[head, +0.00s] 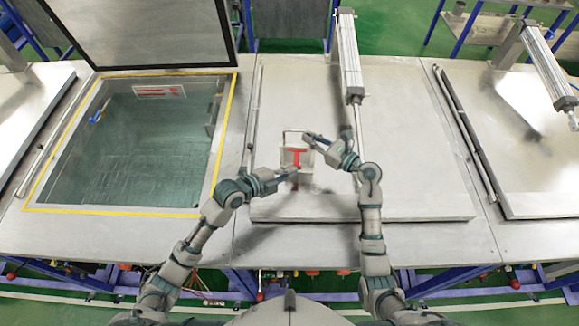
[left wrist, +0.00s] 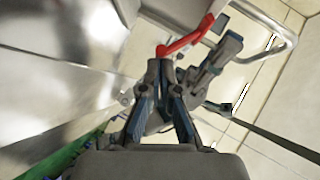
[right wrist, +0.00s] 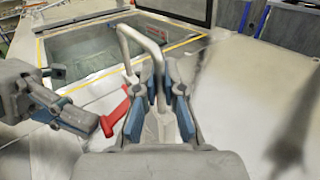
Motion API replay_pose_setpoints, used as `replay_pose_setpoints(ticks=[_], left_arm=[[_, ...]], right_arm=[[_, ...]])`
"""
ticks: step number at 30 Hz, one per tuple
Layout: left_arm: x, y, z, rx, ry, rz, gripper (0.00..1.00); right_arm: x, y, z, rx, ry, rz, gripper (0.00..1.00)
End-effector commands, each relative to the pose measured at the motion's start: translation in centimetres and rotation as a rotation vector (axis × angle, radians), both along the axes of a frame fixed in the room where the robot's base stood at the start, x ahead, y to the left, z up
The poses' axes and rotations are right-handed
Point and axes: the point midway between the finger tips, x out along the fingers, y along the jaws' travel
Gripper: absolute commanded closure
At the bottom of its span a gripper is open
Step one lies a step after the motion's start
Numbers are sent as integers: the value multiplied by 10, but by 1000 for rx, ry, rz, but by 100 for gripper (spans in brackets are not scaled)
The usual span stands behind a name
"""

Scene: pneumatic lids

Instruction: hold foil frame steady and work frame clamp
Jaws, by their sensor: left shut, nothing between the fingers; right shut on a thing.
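The foil frame (head: 307,159) is a small pale frame standing over the closed middle lid, with a grey bar handle (right wrist: 128,45). The clamp is a red lever (head: 295,158), also plain in the left wrist view (left wrist: 190,40) and the right wrist view (right wrist: 117,110). My right gripper (head: 308,137) is shut on the grey bar, which runs between its fingers in the right wrist view (right wrist: 160,75). My left gripper (head: 292,173) is shut and empty, its tips (left wrist: 167,65) right at the red lever's end. I cannot tell whether they touch it.
An open tank (head: 150,145) with a yellow border lies at left, its dark-framed lid (head: 140,35) raised behind. A pneumatic cylinder (head: 348,60) stands behind the middle lid (head: 420,150). Another lid (head: 530,140) is at right. The middle lid's right part is clear.

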Motion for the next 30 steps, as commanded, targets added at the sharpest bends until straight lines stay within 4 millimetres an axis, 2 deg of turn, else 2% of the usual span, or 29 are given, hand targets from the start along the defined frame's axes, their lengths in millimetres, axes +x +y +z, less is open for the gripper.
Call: replay_pose_setpoints(ticks=[10, 20, 23, 28, 29, 30], left_arm=[[7, 0, -24, -17, -301, 0, 100], [7, -1, -26, -27, -324, 0, 100], [1, 0, -26, -27, -323, -1, 100], [-29, 3, -25, -27, -322, -2, 100], [-35, 5, -24, -26, -323, -1, 100], [-40, 15, -24, -20, -323, 0, 100]], right_arm=[[0, 0, 0, -1, 1, 1, 100], [0, 0, 0, -1, 1, 1, 100], [0, 0, 0, -1, 1, 1, 100], [0, 0, 0, -1, 1, 0, 100], [0, 0, 0, -1, 1, 0, 100], [0, 0, 0, -1, 1, 0, 100]])
